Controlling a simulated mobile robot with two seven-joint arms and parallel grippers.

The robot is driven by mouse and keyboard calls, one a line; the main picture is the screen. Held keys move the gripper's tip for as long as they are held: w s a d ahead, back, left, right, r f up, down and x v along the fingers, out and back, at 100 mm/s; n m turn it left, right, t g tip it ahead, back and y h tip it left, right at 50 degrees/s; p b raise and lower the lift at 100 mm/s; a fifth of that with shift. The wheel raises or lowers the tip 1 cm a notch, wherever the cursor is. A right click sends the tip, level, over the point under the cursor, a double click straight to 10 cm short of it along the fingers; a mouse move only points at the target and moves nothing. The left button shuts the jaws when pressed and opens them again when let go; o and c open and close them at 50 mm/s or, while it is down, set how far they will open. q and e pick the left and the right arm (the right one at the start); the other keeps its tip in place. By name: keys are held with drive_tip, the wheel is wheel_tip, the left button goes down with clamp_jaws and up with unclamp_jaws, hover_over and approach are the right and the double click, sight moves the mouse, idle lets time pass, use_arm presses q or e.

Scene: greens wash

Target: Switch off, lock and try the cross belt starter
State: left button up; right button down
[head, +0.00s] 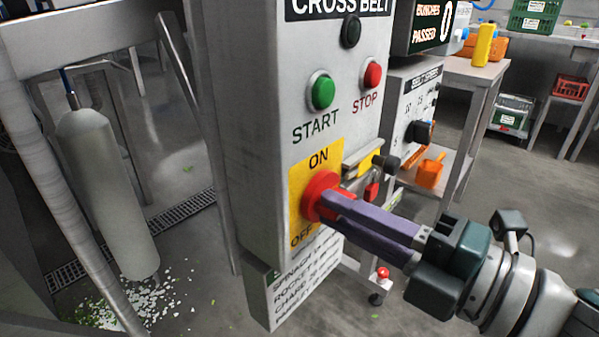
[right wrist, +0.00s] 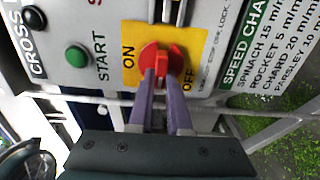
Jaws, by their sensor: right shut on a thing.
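The cross belt starter (head: 270,120) is a grey box with a green START button (head: 321,91), a red STOP button (head: 372,75) and a dark round lamp (head: 351,31). Low on its front is a yellow ON/OFF plate (head: 299,180) with a red rotary switch (head: 317,187). My right gripper (head: 326,203) has its purple fingers shut on the switch handle. In the right wrist view the red handle (right wrist: 161,62) sits between the fingertips, with ON and OFF on either side; its exact setting is unclear. A small red item, possibly a padlock (head: 371,192), hangs beside the box. My left gripper is out of view.
A second panel with a dark knob (head: 419,132) stands to the right, near an orange scoop (head: 430,171). A metal table (head: 478,70) and crates (head: 534,15) stand behind. A pale cylinder (head: 108,195) and framework are at left. A printed speed chart (right wrist: 270,60) hangs below the switch.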

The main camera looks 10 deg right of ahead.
drive_tip(key=c, duration=0.9)
unclamp_jaws()
drive_tip(key=shift+o, duration=0.2)
drive_tip(key=shift+s, duration=0.1)
drive_tip(key=v, duration=0.9)
drive_tip(key=shift+s+d+p, duration=0.3)
